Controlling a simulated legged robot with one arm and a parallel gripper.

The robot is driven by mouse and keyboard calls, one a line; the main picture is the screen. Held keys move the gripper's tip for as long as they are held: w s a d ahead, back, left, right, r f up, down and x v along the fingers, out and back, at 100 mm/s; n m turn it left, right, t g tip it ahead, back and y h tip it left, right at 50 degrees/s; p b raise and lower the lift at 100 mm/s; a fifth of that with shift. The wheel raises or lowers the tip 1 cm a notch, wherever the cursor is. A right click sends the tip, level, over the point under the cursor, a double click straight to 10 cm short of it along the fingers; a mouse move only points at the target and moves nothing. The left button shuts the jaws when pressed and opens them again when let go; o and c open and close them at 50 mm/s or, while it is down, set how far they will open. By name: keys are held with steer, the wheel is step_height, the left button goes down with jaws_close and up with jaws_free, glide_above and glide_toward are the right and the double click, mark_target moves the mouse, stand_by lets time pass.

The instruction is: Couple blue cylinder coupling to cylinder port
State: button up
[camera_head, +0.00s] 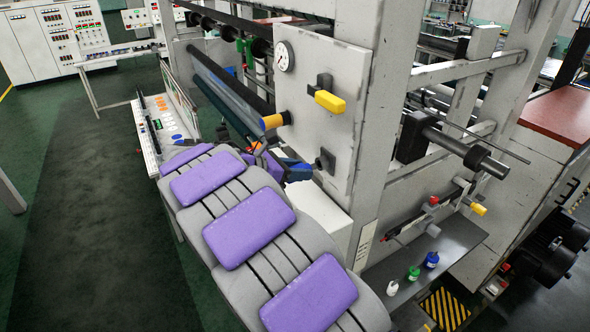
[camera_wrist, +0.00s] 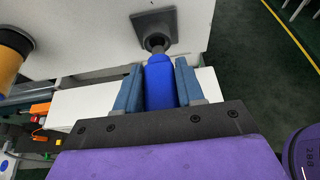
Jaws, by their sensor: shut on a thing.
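The blue cylinder coupling (camera_wrist: 160,84) is between the two blue-grey fingers of my gripper (camera_wrist: 158,82) in the wrist view, and the gripper is shut on it. The coupling points at the cylinder port (camera_wrist: 154,28), a dark square plate with a round grey fitting on the pale machine panel. The coupling's far end is at the fitting and seems to touch it; whether it is seated I cannot tell. In the head view the port (camera_head: 325,160) is at the panel's lower edge, with my gripper (camera_head: 296,170) just left of it, partly hidden by my purple-padded arm.
A roller with an orange end (camera_head: 273,121) is left of the port; that end also shows in the wrist view (camera_wrist: 12,55). A yellow handle (camera_head: 330,102) and a gauge (camera_head: 284,56) sit higher on the panel. Small bottles (camera_head: 413,273) stand on a shelf at lower right.

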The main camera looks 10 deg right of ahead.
steer(key=shift+d, duration=0.15)
stand_by(0.5)
steer(key=shift+w+d, duration=0.2)
steer(key=shift+d, duration=0.35)
steer(key=shift+w+d, duration=0.2)
steer(key=shift+d, duration=0.35)
steer(key=o, duration=1.2)
steer(key=shift+c, duration=0.2)
steer(key=shift+a, duration=0.1)
steer(key=b+v, duration=0.2)
steer(key=v, duration=1.5)
steer(key=shift+w+a, duration=0.1)
